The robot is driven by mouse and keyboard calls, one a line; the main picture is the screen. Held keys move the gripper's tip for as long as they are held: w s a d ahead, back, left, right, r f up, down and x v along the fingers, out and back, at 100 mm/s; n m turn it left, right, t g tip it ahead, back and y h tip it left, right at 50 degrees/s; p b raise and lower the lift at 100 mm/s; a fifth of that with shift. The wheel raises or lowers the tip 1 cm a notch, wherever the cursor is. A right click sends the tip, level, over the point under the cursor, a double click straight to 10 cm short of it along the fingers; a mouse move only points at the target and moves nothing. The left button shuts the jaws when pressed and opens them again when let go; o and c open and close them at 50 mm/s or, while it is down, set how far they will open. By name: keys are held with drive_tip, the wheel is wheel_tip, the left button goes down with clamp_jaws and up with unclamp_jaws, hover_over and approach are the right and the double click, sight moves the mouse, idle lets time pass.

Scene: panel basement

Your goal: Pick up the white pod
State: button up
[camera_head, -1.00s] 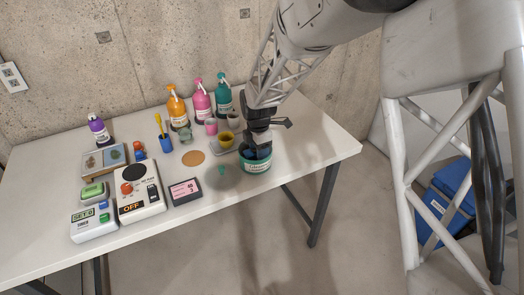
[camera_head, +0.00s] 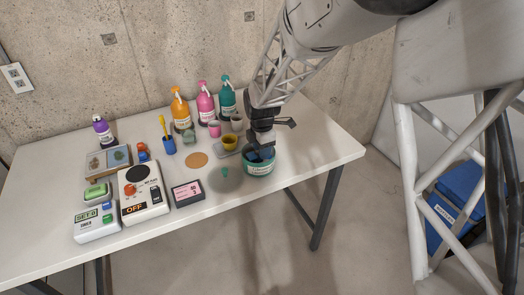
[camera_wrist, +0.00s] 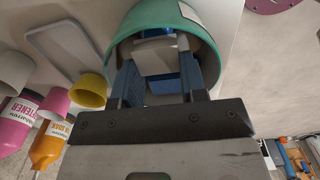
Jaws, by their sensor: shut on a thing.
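The teal tub (camera_head: 259,169) stands near the right end of the white table. My gripper (camera_head: 260,152) reaches down into it from above, and its fingertips are hidden by the tub wall in the head view. In the wrist view the two blue fingers (camera_wrist: 160,72) are inside the teal rim (camera_wrist: 125,38). They are shut on a pale white thing, which appears to be the white pod (camera_wrist: 156,55). Its lower part is hidden, and other pale and blue surfaces show beside it in the tub. The pod cannot be seen in the head view.
Close left of the tub are a yellow cup (camera_head: 229,143), a pink cup (camera_head: 214,129) and a grey tray. Orange (camera_head: 180,112), pink (camera_head: 206,103) and teal pump bottles stand behind. A pink-labelled box (camera_head: 187,193) and a scale lie left. The front right table corner is clear.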

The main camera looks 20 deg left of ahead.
drive_tip(key=r, duration=0.2)
drive_tip(key=shift+s+d+r, duration=0.2)
drive_tip(key=shift+s+r, duration=0.1)
drive_tip(key=shift+s, duration=0.05)
drive_tip(key=s+d+r, duration=0.1)
drive_tip(key=s+d, duration=0.7)
drive_tip(key=s, duration=0.4)
drive_tip(key=shift+s+d+r, duration=0.15)
drive_tip(key=shift+s+d, duration=0.1)
drive_tip(key=shift+s, duration=0.05)
drive_tip(key=w+a+r, duration=0.3)
drive_tip(key=w+a, duration=0.5)
drive_tip(key=a, duration=0.3)
drive_tip(key=w+a+r, duration=0.3)
drive_tip(key=w+a, duration=0.6)
drive_tip(key=a, duration=0.2)
drive_tip(key=shift+w+a, duration=0.15)
drive_tip(key=shift+a, duration=0.1)
drive_tip(key=shift+f, duration=0.2)
drive_tip(key=shift+f, duration=2.8)
